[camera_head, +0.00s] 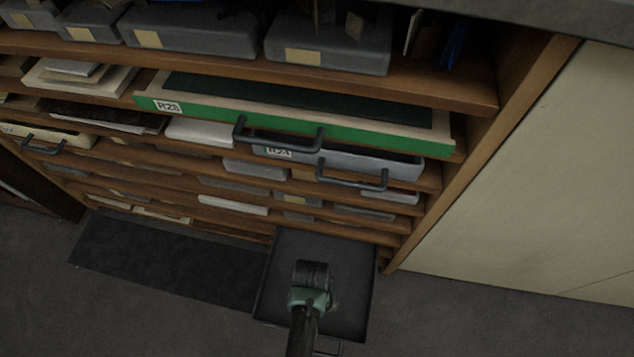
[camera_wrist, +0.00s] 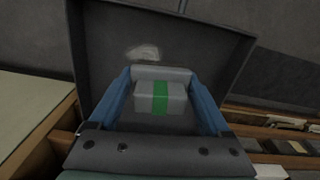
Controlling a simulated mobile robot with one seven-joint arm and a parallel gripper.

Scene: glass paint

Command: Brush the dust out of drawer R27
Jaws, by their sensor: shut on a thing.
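A dark, pulled-out drawer (camera_head: 345,255) sits low in the shelving in the head view; no label shows on it, so I cannot tell if it is R27. In the wrist view its bare floor and walls (camera_wrist: 210,40) fill most of the picture. A pale patch of dust (camera_wrist: 143,53) lies on the floor beyond the fingers. My gripper (camera_head: 312,278) is over this drawer. In the wrist view its blue fingers are shut on a grey block with a green band (camera_wrist: 160,97), seemingly the brush. Its bristles are hidden, so contact with the floor cannot be told.
Above, a green-fronted drawer labelled R25 (camera_head: 390,138) and a grey drawer (camera_head: 405,165) stick out with dark handles. Another handled drawer (camera_head: 70,137) juts out at left. A cream panel (camera_head: 530,180) stands right of the shelving. A dark mat (camera_head: 165,265) lies on the floor.

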